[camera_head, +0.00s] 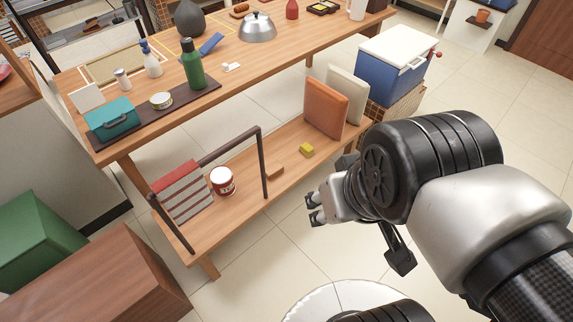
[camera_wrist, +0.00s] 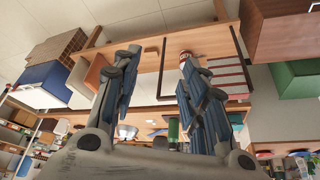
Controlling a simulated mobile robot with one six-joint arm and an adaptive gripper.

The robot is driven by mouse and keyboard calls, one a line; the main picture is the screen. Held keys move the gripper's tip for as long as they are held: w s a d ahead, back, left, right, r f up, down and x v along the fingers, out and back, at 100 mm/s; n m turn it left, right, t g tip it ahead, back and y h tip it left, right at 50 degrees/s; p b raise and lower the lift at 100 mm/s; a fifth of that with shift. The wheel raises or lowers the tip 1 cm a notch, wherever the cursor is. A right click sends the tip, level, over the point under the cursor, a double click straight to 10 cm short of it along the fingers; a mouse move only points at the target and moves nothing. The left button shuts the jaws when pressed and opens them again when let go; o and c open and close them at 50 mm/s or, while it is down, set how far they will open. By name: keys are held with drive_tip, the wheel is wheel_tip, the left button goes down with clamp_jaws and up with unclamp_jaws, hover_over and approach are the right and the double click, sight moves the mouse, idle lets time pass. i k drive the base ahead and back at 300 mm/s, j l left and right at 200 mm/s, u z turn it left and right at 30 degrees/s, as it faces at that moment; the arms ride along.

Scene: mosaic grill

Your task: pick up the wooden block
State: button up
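The wooden block (camera_head: 275,170) is a small brown piece lying on the lower shelf of the long table, just right of the dark rail frame. It also shows in the wrist view (camera_wrist: 150,49), which is upside down, in the gap between the fingers but some way beyond them. My gripper (camera_head: 313,208) is to the right of the block and in front of the shelf, apart from it. In the wrist view my gripper (camera_wrist: 158,56) has its two fingers spread with nothing between them.
On the lower shelf (camera_head: 230,206) are a red-and-white can (camera_head: 222,181), a striped cloth (camera_head: 183,192) over the rail frame (camera_head: 264,165), a yellow sponge (camera_head: 307,150) and an orange board (camera_head: 326,107). A blue cooler (camera_head: 385,75) stands right. Floor in front is clear.

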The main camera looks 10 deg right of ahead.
sight(273, 170)
drive_tip(key=i+u, duration=0.3)
drive_tip(key=i, duration=1.15)
